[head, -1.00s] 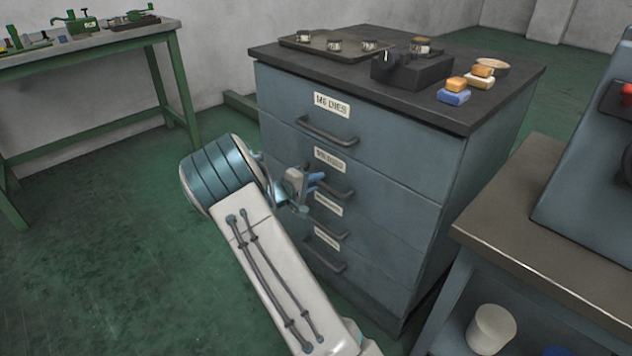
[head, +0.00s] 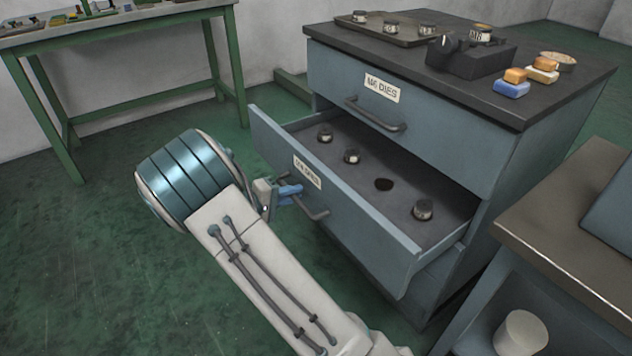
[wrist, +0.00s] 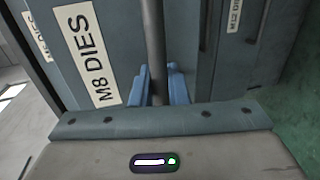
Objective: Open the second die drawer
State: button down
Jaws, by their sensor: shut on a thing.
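The second die drawer (head: 365,225) of the blue-grey cabinet stands pulled well out, its inside showing. Its front label (head: 307,172) reads M8 DIES in the wrist view (wrist: 92,45). My gripper (head: 290,194) is at the drawer's front, its blue fingers shut on the dark bar handle (head: 318,212). In the wrist view the handle (wrist: 154,40) runs between the blue fingers (wrist: 160,86).
The M6 DIES drawer (head: 430,125) above is shut. On the cabinet top are a tray (head: 400,38), a black block (head: 475,58) and small coloured blocks (head: 511,89). A bench (head: 590,205) stands close on the right, a green table (head: 130,20) at back left. Floor at left is clear.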

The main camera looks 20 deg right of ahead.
jog(key=f+v, duration=0.2)
jog(key=v, duration=1)
jog(key=shift+a+f+p, duration=0.3)
jog(key=shift+f+p, duration=0.05)
jog(key=shift+p, duration=0.05)
jog(key=shift+s, duration=0.15)
jog(key=c, duration=1.5)
grip_release()
jog(key=p+v, duration=0.3)
jog(key=v, duration=1)
jog(key=shift+s+a, duration=0.15)
jog(key=shift+a, duration=0.25)
